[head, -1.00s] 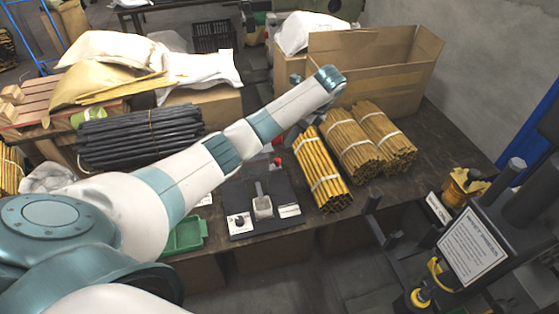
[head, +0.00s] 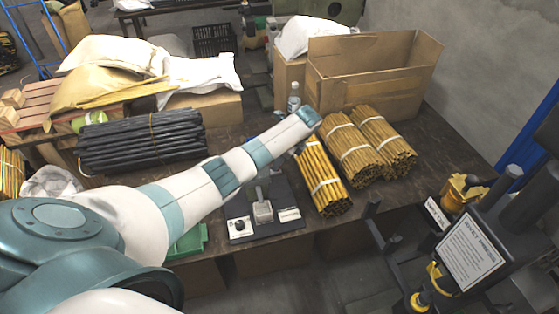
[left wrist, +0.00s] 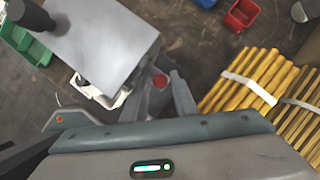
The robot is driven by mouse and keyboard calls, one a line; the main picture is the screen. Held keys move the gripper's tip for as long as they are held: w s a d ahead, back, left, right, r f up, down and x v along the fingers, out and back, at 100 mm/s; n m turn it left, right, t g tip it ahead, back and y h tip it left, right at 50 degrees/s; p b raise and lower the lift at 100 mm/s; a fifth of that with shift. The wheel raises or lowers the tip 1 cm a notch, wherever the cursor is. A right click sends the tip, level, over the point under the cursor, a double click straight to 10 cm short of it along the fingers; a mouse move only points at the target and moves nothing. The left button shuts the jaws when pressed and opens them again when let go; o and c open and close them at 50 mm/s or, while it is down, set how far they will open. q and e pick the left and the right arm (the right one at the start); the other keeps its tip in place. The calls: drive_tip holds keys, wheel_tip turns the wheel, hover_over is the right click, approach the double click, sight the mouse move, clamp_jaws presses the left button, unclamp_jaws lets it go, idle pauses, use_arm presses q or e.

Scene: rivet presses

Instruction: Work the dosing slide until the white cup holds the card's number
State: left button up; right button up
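The dosing station stands on a dark board (head: 237,208) in the head view, with a pale cup-like box (head: 263,211) at its front and white cards (head: 289,214) beside it. My left arm covers its upper part. In the left wrist view a grey panelled block (left wrist: 105,40) fills the upper left, with a white thing (left wrist: 106,96), possibly the cup, partly under it. A red knob (left wrist: 159,81) shows between the fingertips of my left gripper (left wrist: 165,84). The fingers are apart; contact with the knob cannot be told. No number is readable. My right gripper is not in view.
Yellow rod bundles (head: 322,180) lie close to the station's right. A green tray (head: 188,243) is at its left. Red (left wrist: 241,14) and blue bins lie beyond in the wrist view. A black press (head: 475,245) stands at the right. Black rods (head: 140,140) lie behind my arm.

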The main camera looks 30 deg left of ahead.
use_arm(q)
clamp_jaws()
drive_tip(key=w+d+b, duration=0.1)
drive_tip(key=w+d, duration=0.1)
drive_tip(key=w, duration=0.1)
drive_tip(key=shift+d+b, duration=0.3)
drive_tip(key=shift+b, duration=0.1)
unclamp_jaws()
drive_tip(key=shift+d, duration=0.1)
